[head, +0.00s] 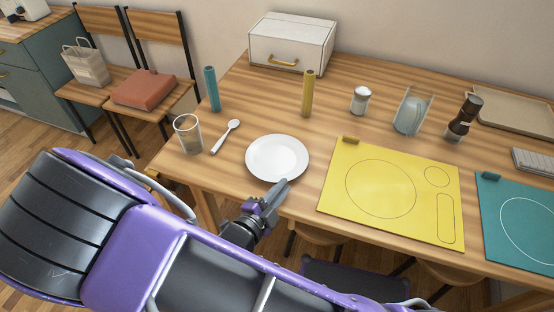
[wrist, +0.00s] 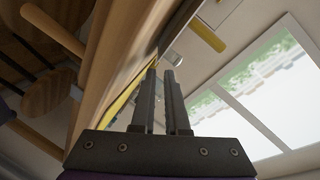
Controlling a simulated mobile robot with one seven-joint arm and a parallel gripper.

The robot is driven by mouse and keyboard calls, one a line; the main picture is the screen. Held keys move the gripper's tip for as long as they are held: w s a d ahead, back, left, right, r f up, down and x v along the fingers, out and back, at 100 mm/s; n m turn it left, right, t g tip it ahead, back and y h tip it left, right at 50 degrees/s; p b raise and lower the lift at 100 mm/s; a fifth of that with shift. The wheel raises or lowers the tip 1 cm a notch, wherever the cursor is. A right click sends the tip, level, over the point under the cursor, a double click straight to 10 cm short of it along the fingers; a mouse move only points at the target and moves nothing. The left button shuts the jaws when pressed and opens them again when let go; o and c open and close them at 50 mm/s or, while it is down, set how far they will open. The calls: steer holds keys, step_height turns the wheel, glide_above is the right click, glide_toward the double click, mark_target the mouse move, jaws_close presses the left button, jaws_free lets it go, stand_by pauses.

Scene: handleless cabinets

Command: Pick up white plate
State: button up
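The white plate (head: 277,157) lies flat on the wooden table, left of the yellow mat, in the head view. My gripper (head: 283,186) is at the plate's front rim, by the table's front edge, and its fingertips overlap the rim in the picture. In the wrist view my gripper's two dark fingers (wrist: 160,72) stand close together with a narrow gap. I cannot tell whether the plate's rim is between them. The plate cannot be made out clearly in the wrist view.
Near the plate are a spoon (head: 226,136), a glass (head: 188,134) and the yellow mat (head: 440,185). Behind it stand a teal cylinder (head: 212,90), a yellow cylinder (head: 307,94) and a white drawer box (head: 291,42). A salt shaker (head: 360,101) stands farther right.

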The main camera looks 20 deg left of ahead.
mark_target(294, 174)
steer(key=b+x, duration=0.1)
steer(key=x, duration=0.3)
steer(key=shift+w+f, duration=0.25)
steer(key=shift+w, duration=0.1)
jaws_close()
steer(key=shift+r, duration=0.15)
stand_by(1.1)
